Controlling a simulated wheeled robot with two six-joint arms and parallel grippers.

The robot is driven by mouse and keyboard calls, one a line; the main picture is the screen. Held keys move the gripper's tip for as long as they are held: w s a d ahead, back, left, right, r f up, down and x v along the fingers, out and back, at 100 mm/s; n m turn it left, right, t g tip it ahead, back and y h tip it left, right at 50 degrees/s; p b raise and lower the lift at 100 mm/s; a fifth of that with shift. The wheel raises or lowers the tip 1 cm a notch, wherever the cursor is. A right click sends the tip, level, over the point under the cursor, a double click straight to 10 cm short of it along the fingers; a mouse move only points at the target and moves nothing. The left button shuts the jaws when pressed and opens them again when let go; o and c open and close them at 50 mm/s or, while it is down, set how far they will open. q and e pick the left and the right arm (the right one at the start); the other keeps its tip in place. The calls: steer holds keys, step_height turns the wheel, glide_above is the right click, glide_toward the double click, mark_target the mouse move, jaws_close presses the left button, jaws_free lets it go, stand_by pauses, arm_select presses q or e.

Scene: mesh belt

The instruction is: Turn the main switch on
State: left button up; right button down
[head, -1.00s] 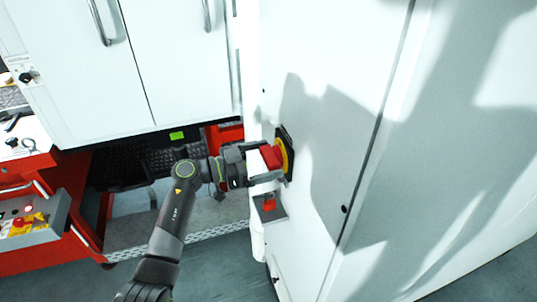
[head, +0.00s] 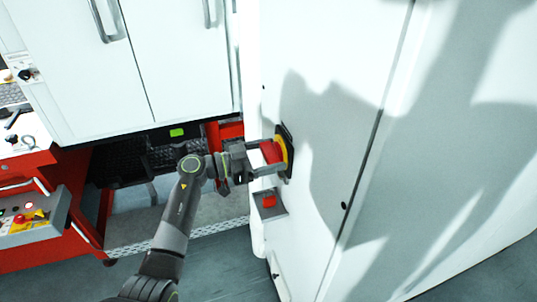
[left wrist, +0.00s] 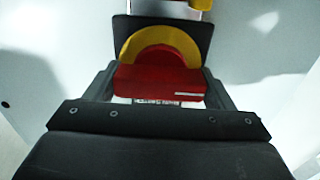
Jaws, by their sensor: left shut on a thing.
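The main switch is a red handle (head: 271,152) on a yellow disc (head: 283,153) with a dark square backing plate, mounted on the white cabinet's side. My left gripper (head: 268,158) is shut on the red handle, one finger on each side of it. In the left wrist view the red handle (left wrist: 160,83) lies across the picture between the two fingers, below the yellow disc (left wrist: 160,38). My right gripper is not in view.
The white cabinet (head: 330,100) fills the middle and right. A small grey bracket with a red part (head: 268,201) sits just below the switch. A control panel (head: 35,218) with buttons is at the lower left, beside red frames and a dark mesh belt.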

arm_select(q)
steer(key=shift+m, duration=2.2)
steer(key=m, duration=0.4)
steer(key=shift+f+m, duration=0.1)
steer(key=shift+m, duration=0.2)
steer(key=m+b, duration=0.2)
steer(key=m, duration=0.2)
steer(key=shift+f+b, duration=0.1)
steer(key=shift+b, duration=0.25)
steer(key=m+b, duration=0.2)
steer(key=m, duration=0.2)
steer(key=shift+m+b, duration=0.3)
steer(key=shift+b, duration=0.05)
steer(key=o, duration=1)
steer(key=shift+r, duration=0.2)
